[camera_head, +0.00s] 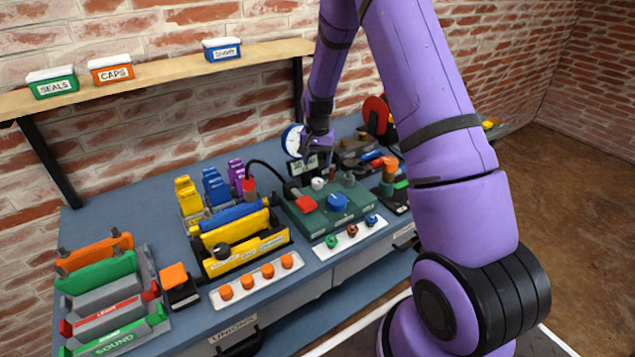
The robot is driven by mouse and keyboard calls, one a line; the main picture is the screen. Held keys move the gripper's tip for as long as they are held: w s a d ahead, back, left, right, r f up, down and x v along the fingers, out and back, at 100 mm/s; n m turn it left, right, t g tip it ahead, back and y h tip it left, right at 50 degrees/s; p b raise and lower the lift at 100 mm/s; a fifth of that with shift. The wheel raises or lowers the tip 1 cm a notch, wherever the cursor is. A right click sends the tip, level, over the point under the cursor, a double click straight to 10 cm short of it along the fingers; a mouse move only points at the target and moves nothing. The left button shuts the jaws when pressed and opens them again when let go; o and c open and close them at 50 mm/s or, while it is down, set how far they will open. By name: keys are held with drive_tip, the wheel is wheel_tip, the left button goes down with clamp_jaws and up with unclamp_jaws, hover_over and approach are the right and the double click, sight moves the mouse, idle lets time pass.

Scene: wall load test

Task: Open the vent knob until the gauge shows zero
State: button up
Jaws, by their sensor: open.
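A round white gauge (291,141) with a blue rim stands at the back of the workbench, partly behind my arm; its reading is too small to tell. I cannot tell which one is the vent knob. My gripper (318,152) is open and points down above the back of the block, just right of the gauge. Its fingertips are small and dark, and no contact shows.
A black hose (267,169) arches left of the block. Left of it are a yellow-and-black tool holder (245,246) and racks of coloured parts (102,290). A white strip (350,238) with small knobs lies in front. A shelf (170,68) with labelled boxes hangs above.

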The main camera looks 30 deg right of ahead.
sight(317, 180)
wheel_tip(317, 180, down, 9)
drive_tip(key=shift+f, duration=0.1)
idle(0.3)
drive_tip(key=c, duration=0.9)
